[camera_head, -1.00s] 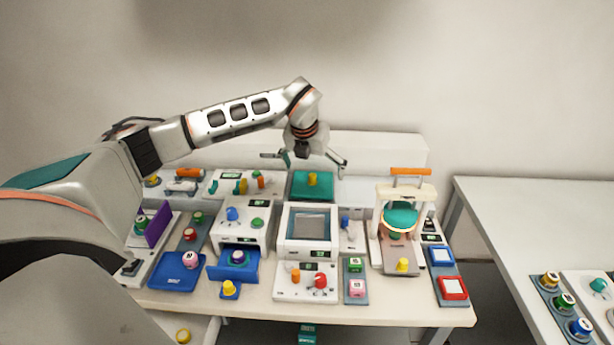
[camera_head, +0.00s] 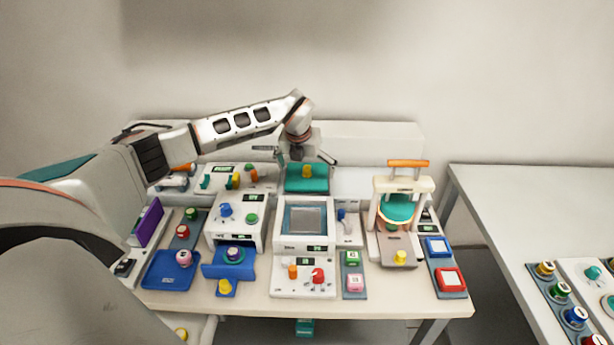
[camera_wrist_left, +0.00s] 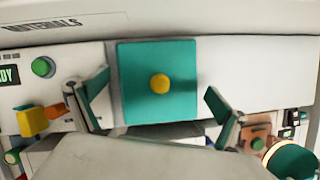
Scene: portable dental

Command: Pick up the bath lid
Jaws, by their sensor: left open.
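The bath lid is a green square plate (camera_head: 306,185) with a yellow round knob (camera_head: 307,171). It lies flat behind the white bath (camera_head: 304,220), whose square basin is uncovered. My left gripper (camera_head: 305,158) is open and empty just above the lid, pointing down. In the left wrist view the lid (camera_wrist_left: 140,100) is centred between the two spread fingers (camera_wrist_left: 158,97), with the knob (camera_wrist_left: 160,84) midway between them. The fingers appear apart from the lid and knob. My right gripper is not in view.
A white unit with coloured knobs (camera_head: 222,181) stands left of the lid. A white frame with an orange handle (camera_head: 407,163) rises to the right. A raised white ledge (camera_head: 370,143) runs behind. Several small devices and pads crowd the front of the table.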

